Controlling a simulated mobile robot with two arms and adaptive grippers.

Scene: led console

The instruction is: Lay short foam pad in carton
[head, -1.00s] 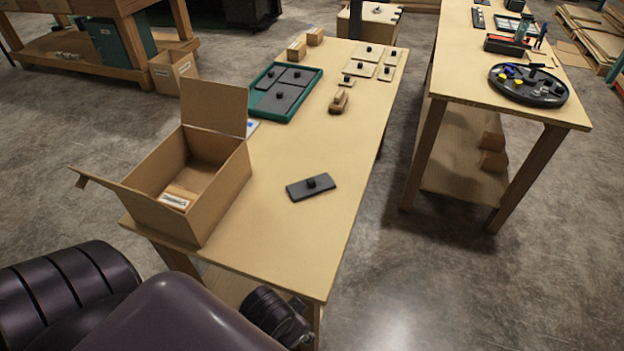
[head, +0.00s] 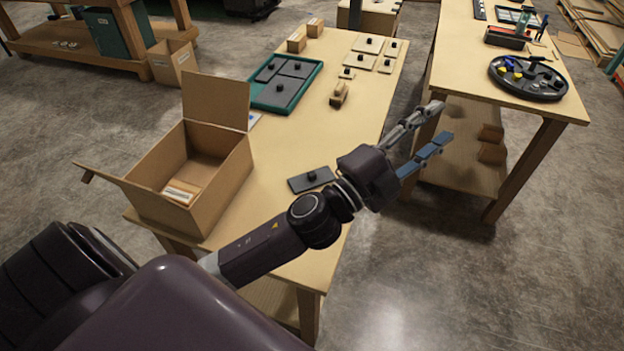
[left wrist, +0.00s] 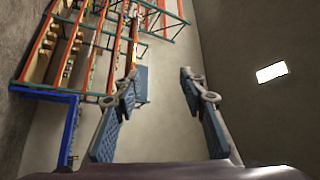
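The open carton (head: 160,206) stands at the near left of the table, flaps up, with a small labelled item (head: 180,192) inside. A dark flat pad with a black knob (head: 306,181) lies alone on the table, partly hidden by my left arm. More dark knobbed pads (head: 290,86) lie in the teal tray (head: 258,105). I cannot tell which dark pad is the short foam one. My left gripper (head: 440,122) is open and empty, beyond the table's right edge; its spread fingers also show in the left wrist view (left wrist: 157,88). My right gripper is not in view.
Pale knobbed plates (head: 368,45) and wooden blocks (head: 297,41) sit at the far end of the table (head: 290,145). A small wooden item (head: 339,94) lies mid-table. A second table (head: 462,70) at right holds a round black tray (head: 527,89).

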